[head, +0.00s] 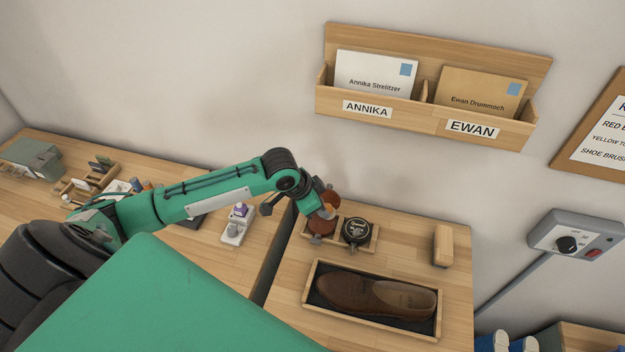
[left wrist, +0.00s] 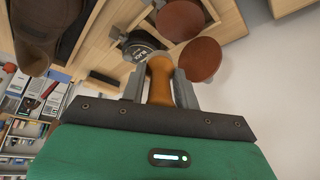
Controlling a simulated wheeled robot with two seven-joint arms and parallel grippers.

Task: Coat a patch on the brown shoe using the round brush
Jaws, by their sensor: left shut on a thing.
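The gripper is above a small wooden holder, beyond the shoe tray. A reddish-brown round tin (head: 322,224) is just below it, partly covered. My right gripper is not in view.
A black round tin (head: 356,231) stands beside the brown one. A letter rack (head: 420,100) and a control box (head: 575,237) hang on the wall. Small items stand on the left bench.

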